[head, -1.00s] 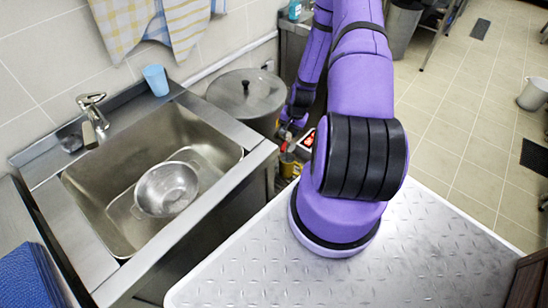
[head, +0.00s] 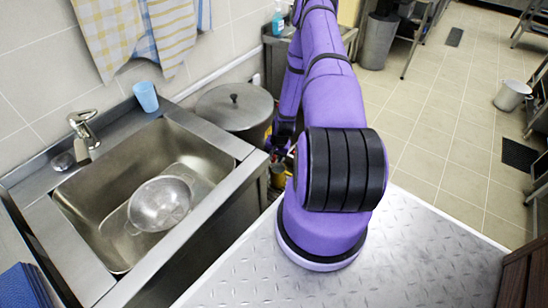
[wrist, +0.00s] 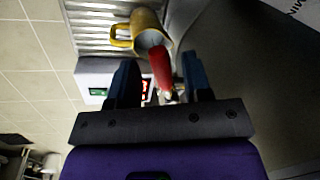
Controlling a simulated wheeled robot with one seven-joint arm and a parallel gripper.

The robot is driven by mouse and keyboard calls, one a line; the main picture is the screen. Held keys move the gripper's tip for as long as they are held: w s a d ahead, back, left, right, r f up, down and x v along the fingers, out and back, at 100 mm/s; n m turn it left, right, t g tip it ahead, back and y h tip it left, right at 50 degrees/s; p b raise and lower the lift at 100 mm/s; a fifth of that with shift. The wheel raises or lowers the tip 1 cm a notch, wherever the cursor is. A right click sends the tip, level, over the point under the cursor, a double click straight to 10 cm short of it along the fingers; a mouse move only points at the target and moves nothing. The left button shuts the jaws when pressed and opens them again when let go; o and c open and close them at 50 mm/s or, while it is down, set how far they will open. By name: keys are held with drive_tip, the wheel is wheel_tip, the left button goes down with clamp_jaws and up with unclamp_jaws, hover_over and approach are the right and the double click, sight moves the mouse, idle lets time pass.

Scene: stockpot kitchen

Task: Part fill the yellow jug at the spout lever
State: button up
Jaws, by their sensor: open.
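The yellow jug (wrist: 148,22) shows in the wrist view beyond my fingers, its mouth facing the camera and its handle to the left. It stands by a ribbed metal grate. The red spout lever (wrist: 160,68) lies between my gripper's (wrist: 158,66) two open fingers, with space on both sides. I cannot tell whether either finger touches it. In the head view the jug (head: 278,177) is a small yellow patch below the dark gripper, beside the lidded stockpot (head: 234,108). My arm hides the rest. The level inside the jug cannot be made out.
A white box with red digits and a green light (wrist: 97,92) sits beside the jug. Left of the stockpot is a sink (head: 110,185) with a metal colander (head: 160,203) and a blue cup (head: 146,97) on its back ledge. Open tiled floor lies to the right.

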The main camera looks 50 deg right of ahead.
drive_tip(key=shift+w+f, duration=0.1)
drive_tip(key=shift+f, duration=0.35)
clamp_jaws()
drive_tip(key=shift+w+a+m+h, duration=0.25)
drive_tip(key=shift+w+m, duration=0.55)
drive_tip(key=shift+m, duration=0.4)
drive_tip(key=shift+w+a+m+h, duration=0.2)
drive_tip(key=shift+w+m, duration=0.55)
drive_tip(key=shift+m, duration=0.45)
unclamp_jaws()
drive_tip(key=shift+r, duration=0.15)
wheel_tip(320, 180, up, 10)
drive_tip(key=s, duration=0.2)
drive_tip(key=shift+r, duration=0.2)
